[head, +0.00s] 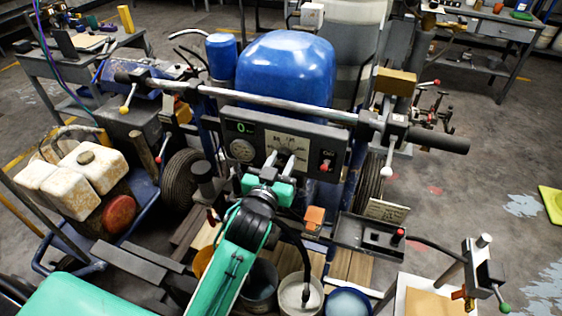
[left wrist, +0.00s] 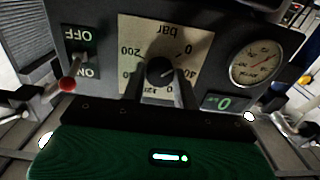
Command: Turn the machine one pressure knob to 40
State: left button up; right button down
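The machine's control panel (head: 328,140) faces me below the long handlebar. Its pale dial plate (left wrist: 135,30) is marked in bar, and it shows upside down in the left wrist view. The black round pressure knob (left wrist: 160,71) sits at the plate's middle. Its light mark seems to point towards 0. A green digital display (head: 240,127) reads 0. My left gripper (head: 281,160) is at the plate with its two fingers apart. In the left wrist view the fingers (left wrist: 161,88) stand either side of the knob; I cannot tell if they touch it. My right gripper is not in view.
A round gauge (left wrist: 256,62) and an OFF/ON switch with a red-tipped lever (left wrist: 67,84) flank the dial. The handlebar (head: 270,103) runs above the panel. An orange block (head: 314,215), a black tray (head: 372,240) and several buckets (head: 300,296) are close below.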

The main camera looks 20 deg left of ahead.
pick_arm(q)
jog(key=shift+c, duration=0.8)
jog(key=shift+m+p, duration=0.3)
jog(key=shift+p, duration=0.05)
jog(key=m+p, duration=0.2)
jog(key=shift+r+m, duration=0.15)
jog(key=shift+m, duration=0.25)
jog(key=m+p, duration=0.2)
jog(key=m, duration=0.1)
jog(key=shift+m+p, duration=0.8)
jog(key=shift+m, duration=0.8)
jog(key=o, duration=1)
jog(key=shift+s+f, duration=0.15)
jog(key=shift+f, duration=0.05)
